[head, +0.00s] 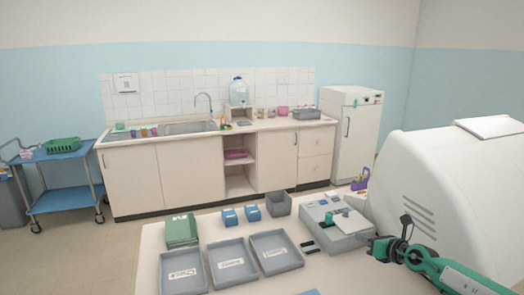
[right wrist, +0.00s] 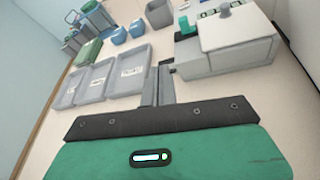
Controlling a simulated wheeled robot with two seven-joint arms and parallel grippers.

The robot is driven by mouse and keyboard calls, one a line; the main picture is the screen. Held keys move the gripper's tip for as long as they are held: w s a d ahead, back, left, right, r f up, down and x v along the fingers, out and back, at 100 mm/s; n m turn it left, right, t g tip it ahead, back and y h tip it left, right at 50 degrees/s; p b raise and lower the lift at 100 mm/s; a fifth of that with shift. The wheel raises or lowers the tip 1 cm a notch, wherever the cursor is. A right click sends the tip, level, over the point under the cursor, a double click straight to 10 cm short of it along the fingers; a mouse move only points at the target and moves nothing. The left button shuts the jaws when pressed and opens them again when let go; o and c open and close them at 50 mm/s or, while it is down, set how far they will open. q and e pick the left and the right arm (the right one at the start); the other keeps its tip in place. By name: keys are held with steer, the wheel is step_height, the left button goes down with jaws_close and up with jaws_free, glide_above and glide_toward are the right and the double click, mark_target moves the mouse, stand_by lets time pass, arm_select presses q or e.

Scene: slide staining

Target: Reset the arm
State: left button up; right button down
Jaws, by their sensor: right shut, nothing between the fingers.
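My right arm, green and black, comes in from the lower right in the head view. My right gripper (head: 372,244) is over the table's right part, beside the grey instrument (head: 345,234) with a white lid. In the right wrist view the two grey fingers of my right gripper (right wrist: 158,86) are together with nothing between them. They point toward the table, with the grey instrument (right wrist: 228,60) to their right and the grey trays to their left. My left gripper is not in view.
Three labelled grey trays (head: 206,260), a green box (head: 181,229), two small blue holders (head: 230,216) and a grey bin (head: 279,209) stand on the table (head: 150,240). A large white machine (head: 450,190) stands at the right. Table space between trays and instrument is mostly clear.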

steer(key=s+a+f+m+t+h, duration=0.2)
steer(key=s+a+m+t, duration=0.3)
steer(key=s+a+m, duration=0.9)
steer(key=s+d+f+m+g+h, duration=0.2)
steer(key=s+f+m+g, duration=0.3)
steer(key=s+m, duration=0.5)
steer(key=s+d+f+m+g+h, duration=0.1)
steer(key=s+f+m+g, duration=0.35)
steer(key=s, duration=1.05)
steer(key=s+d+f+m+g+h, duration=0.2)
steer(key=s+f+m+g, duration=0.25)
steer(key=s+m, duration=0.6)
step_height(320, 180, down, 32)
steer(key=s+n+g, duration=0.1)
steer(key=s+n, duration=0.1)
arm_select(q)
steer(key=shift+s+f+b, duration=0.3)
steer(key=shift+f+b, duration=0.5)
arm_select(e)
steer(key=s+d+f+g, duration=0.1)
steer(key=s+d+f, duration=0.2)
steer(key=s+f, duration=1.6)
steer(key=shift+s+f+g, duration=0.2)
steer(key=shift+f+g, duration=0.1)
steer(key=shift+f, duration=0.2)
